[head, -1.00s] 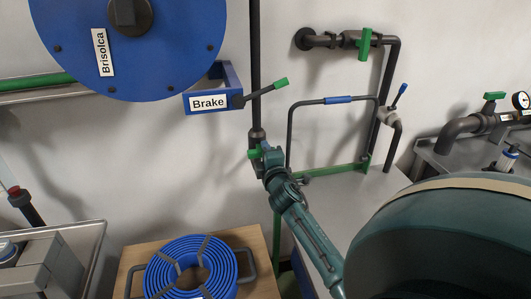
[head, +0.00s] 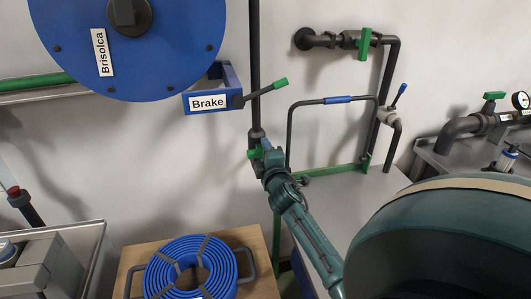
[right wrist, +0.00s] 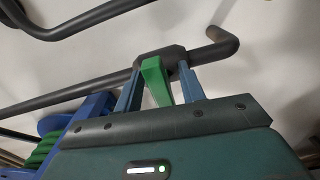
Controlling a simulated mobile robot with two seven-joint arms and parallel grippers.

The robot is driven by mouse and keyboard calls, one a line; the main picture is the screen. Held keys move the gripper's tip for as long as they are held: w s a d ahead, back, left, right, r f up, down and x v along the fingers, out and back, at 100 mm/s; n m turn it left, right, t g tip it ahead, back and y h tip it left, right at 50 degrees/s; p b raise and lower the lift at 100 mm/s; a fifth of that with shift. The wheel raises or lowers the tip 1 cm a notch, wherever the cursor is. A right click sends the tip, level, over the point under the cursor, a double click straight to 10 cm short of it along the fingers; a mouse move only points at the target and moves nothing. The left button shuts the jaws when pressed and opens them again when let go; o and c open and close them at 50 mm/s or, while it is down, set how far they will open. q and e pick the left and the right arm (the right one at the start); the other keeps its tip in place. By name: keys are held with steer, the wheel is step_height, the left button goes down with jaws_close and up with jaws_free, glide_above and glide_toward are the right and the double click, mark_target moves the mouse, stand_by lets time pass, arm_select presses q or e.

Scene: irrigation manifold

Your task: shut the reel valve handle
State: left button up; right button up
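The reel valve handle (head: 254,153) is a small green lever at the lower end of the dark vertical pipe (head: 256,70), right of the blue reel. In the head view my right gripper (head: 264,152) is up against it and partly hides it. In the right wrist view the green handle (right wrist: 156,82) stands between the two fingers of the right gripper (right wrist: 160,86). The left finger is close beside the handle, perhaps touching; a narrow gap shows on the right. The fingers look open around it. My left gripper is not in view.
A bent pipe (head: 290,135) with a blue sleeve stands just right. A coiled blue hose (head: 190,268) lies on a wooden surface below. Bare wall is at left.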

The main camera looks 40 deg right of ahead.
steer(key=v, duration=1.3)
